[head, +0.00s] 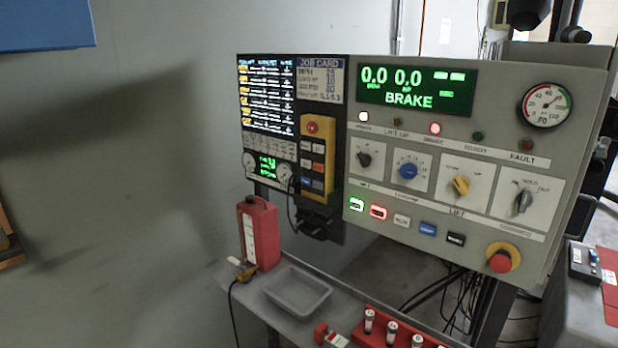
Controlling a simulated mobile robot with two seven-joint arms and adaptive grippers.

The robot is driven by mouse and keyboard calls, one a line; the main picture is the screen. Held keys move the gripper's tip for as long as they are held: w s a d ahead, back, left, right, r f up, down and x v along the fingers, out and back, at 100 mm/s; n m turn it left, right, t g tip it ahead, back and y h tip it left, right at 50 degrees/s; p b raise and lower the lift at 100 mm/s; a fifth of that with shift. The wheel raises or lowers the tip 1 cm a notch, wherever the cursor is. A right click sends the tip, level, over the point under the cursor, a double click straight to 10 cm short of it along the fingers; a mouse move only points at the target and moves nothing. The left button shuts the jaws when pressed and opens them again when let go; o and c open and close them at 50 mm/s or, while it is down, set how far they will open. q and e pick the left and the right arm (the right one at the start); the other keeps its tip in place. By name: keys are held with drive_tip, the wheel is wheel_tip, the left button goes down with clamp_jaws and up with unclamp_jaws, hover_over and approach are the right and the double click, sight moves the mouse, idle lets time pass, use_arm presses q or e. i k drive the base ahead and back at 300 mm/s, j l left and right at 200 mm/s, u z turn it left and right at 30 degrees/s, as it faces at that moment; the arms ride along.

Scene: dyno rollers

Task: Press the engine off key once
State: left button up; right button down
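The grey control panel (590,85) faces me on the right. Along its lower edge runs a row of keys: a green-lit key (356,204), a red-lit key (378,212), a pale key (402,220), a blue key (428,229) and a black key (456,239). Their lettering is too small to read, so I cannot tell for sure which one is the engine off key. The green display (415,90) reads 0.0, 0.0 and BRAKE. Neither gripper shows in the head view.
A red mushroom button (499,262) sits at the panel's lower right, below several knobs. A yellow pendant (318,155) hangs left of the panel. Open wall lies at left.

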sight(318, 184)
drive_tip(key=i+j, duration=0.3)
drive_tip(key=i+j+z, duration=0.15)
drive_tip(key=i+j, duration=0.2)
drive_tip(key=j, duration=0.15)
drive_tip(key=i+j, duration=0.3)
drive_tip(key=j, duration=0.15)
drive_tip(key=z, duration=0.05)
